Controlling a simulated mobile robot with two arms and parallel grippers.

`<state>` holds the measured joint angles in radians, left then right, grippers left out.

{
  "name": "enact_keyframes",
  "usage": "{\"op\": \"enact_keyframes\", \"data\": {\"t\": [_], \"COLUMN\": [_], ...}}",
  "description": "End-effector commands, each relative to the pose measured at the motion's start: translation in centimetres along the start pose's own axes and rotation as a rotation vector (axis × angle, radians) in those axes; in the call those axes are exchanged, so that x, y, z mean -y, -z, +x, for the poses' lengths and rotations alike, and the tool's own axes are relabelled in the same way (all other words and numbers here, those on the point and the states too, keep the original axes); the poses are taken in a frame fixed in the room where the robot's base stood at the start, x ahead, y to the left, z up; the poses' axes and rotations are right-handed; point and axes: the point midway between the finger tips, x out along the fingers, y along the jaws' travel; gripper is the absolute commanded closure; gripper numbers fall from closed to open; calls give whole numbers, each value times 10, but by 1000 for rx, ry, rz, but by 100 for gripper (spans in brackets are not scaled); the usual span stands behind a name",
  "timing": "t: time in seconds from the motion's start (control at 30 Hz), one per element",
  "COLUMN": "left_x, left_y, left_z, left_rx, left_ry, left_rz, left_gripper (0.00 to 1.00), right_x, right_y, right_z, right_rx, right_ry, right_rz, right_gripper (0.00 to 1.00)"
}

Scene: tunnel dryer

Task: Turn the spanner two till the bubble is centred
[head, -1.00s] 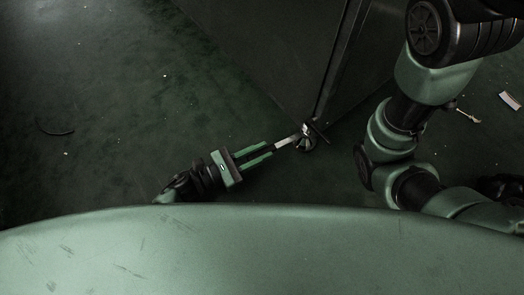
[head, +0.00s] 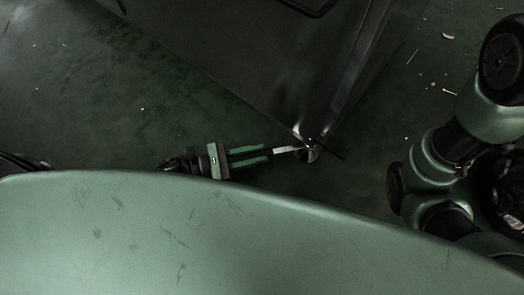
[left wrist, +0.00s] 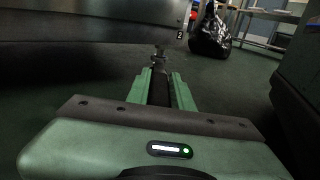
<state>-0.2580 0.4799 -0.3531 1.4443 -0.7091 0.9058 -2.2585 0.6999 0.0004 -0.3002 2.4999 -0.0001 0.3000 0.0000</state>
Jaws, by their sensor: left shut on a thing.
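The spanner (head: 287,149) is a thin pale metal bar in the head view, with its far end at the levelling foot (head: 313,153) under the dark machine's corner. My left gripper (head: 268,153) is shut on the spanner's near end, low over the floor. In the left wrist view the spanner (left wrist: 160,91) lies dark between the green fingers of my left gripper (left wrist: 160,78). Its head reaches the foot area, too small and dark there to tell the fit. No bubble level can be made out. My right gripper is out of view.
The dark machine cabinet (head: 250,60) stands beyond the gripper, its corner over the foot. Small litter (head: 447,36) lies on the floor at right. A black bag (left wrist: 209,36) and a metal-legged table (left wrist: 268,20) stand behind. Open floor (head: 90,110) lies to the left.

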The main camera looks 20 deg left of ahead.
Motion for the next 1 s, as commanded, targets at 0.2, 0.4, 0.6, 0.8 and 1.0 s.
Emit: {"op": "enact_keyframes", "data": {"t": [0.2,0.4,0.6,0.8,1.0], "left_x": [0,0,0,0,0], "left_y": [1,1,1,-1,-2], "left_z": [-1,-1,0,-10,-44], "left_rx": [-4,-4,-2,-4,-7], "left_ry": [0,0,0,-1,-1], "left_rz": [0,0,0,-1,-2], "left_gripper": [100,56,56,56,56], "right_x": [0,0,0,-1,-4], "right_y": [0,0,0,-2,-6], "right_z": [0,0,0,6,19], "right_rx": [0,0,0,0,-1], "right_ry": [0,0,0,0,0], "right_rz": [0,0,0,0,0], "right_gripper": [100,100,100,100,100]}}
